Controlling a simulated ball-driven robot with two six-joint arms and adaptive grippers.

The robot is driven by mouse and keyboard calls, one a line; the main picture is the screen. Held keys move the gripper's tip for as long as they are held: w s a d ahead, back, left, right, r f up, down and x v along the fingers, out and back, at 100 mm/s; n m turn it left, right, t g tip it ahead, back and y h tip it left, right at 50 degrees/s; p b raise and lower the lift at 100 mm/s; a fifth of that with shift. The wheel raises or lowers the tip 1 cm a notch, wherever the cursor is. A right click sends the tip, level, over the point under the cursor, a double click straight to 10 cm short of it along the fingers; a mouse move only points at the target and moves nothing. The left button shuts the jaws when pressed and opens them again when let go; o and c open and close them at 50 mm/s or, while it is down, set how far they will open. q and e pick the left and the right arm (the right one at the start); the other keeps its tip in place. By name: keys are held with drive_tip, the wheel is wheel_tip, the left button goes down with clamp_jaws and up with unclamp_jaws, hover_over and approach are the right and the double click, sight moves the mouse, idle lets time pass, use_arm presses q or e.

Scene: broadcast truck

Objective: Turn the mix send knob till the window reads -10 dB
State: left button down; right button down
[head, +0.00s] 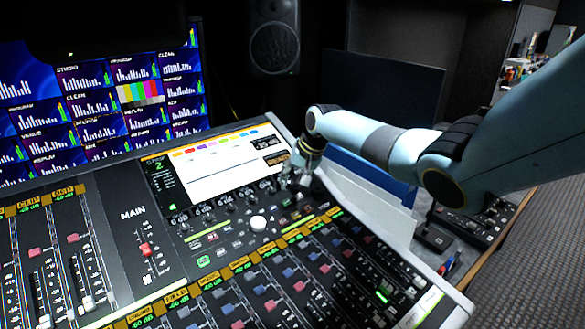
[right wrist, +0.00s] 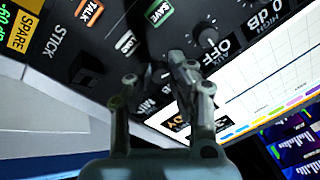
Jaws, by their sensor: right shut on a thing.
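The mixing console (head: 125,205) fills the middle of the head view. My right gripper (head: 300,178) is low over the right end of the knob row, just below the console screen. In the right wrist view, its fingers (right wrist: 158,72) are closed around a dark knob beside a partly covered label that seems to begin with "MI". The knob itself is mostly hidden by the fingers.
A neighbouring knob marked OFF (right wrist: 205,38) stands close to the fingers. The lit screen (head: 215,165) is left of the gripper, with a white round knob (head: 258,223) and rows of faders below. Monitors (head: 100,100) stand behind the console.

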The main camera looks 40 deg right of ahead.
drive_tip(key=shift+m+p, duration=1.15)
drive_tip(key=shift+m, duration=0.25)
drive_tip(key=c, duration=1.2)
unclamp_jaws()
drive_tip(key=v, duration=1.2)
drive_tip(key=shift+s+f, duration=0.1)
drive_tip(key=shift+s, duration=0.05)
